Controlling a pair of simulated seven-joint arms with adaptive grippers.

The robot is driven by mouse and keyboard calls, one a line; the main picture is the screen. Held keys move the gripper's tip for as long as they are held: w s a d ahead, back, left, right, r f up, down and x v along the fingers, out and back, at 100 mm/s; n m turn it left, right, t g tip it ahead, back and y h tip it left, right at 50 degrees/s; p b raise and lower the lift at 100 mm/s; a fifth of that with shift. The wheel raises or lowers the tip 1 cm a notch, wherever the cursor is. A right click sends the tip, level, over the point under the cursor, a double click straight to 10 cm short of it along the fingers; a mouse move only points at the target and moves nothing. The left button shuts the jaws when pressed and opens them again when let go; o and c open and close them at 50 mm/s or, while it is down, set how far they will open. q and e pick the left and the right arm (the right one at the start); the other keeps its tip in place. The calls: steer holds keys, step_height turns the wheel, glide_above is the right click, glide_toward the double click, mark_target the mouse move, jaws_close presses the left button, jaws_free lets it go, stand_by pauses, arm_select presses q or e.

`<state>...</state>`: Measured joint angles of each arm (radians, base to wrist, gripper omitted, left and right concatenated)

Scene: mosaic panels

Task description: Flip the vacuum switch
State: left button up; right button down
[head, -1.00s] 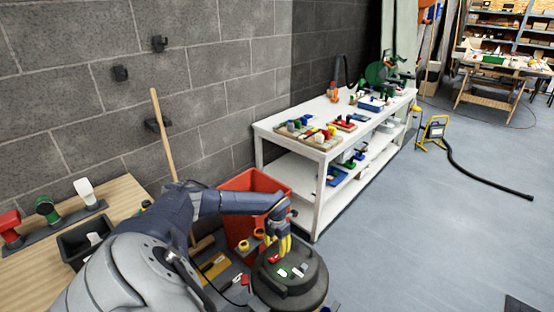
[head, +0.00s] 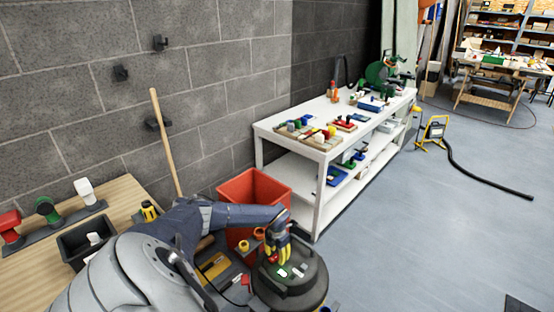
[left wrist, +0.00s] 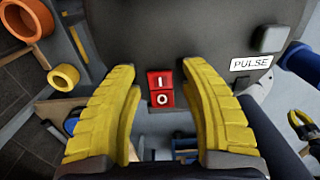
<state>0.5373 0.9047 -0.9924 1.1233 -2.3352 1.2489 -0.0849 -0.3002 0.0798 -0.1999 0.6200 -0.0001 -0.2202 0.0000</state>
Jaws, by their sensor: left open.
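The vacuum (head: 290,283) is a dark round drum standing on the floor at the lower middle of the head view. Its switch (left wrist: 161,88) is a red rocker marked I and O, and shows between my fingers in the left wrist view. Whether a fingertip touches the vacuum I cannot tell. My right gripper is not in view.
A white PULSE label (left wrist: 251,62) and a grey button (left wrist: 272,39) are right of the switch. An orange bin (head: 252,187) stands behind the vacuum. A wooden workbench (head: 125,203) is at left, a white shelf table (head: 275,128) behind. Open floor lies right.

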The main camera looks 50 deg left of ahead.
arm_select(q)
jaws_close()
stand_by(0.4)
steer(key=shift+s+t, duration=0.25)
steer(key=shift+t, duration=0.25)
steer(key=shift+s+d+r+t+y, duration=0.1)
steer(key=shift+t+y, duration=0.05)
steer(key=shift+t, duration=0.8)
steer(key=shift+s+r+t+y, duration=0.1)
steer(key=shift+t+y, duration=0.05)
steer(key=shift+t, duration=0.8)
steer(key=c, duration=0.9)
jaws_free()
steer(key=shift+o, duration=0.9)
jaws_free()
steer(key=shift+w+r, duration=0.1)
steer(key=v, duration=1.2)
